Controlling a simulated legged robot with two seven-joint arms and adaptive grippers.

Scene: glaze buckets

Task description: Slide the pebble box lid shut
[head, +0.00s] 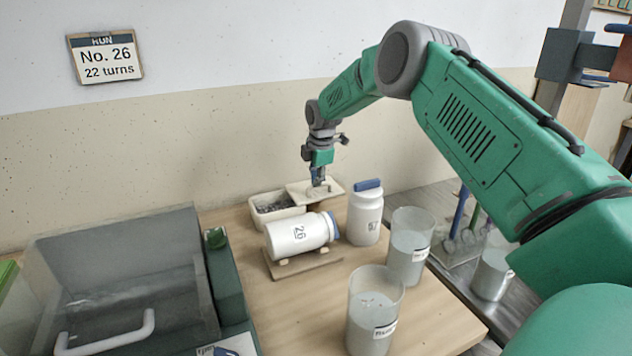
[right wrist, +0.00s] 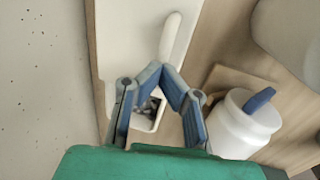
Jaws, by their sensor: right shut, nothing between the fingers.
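The pebble box (head: 277,210) is a cream open box at the back of the table, with dark pebbles showing in its left part. Its pale lid (head: 332,187) lies to the right, leaving that part uncovered. In the right wrist view the lid (right wrist: 125,40) carries a raised white bar, and a patch of pebbles (right wrist: 150,108) shows between my fingers. My right gripper (head: 318,185) is down at the lid, shut and empty; its blue fingertips (right wrist: 166,70) meet at the near end of the bar. Whether they touch it is unclear. My left gripper is out of view.
A white jar marked 26 (head: 297,236) lies on a wooden cradle (head: 310,267) just in front of the box. Jar 57 (head: 364,217) stands to the right. Two clear buckets (head: 408,250) (head: 372,315) stand nearer. A grey lidded case (head: 120,280) is left.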

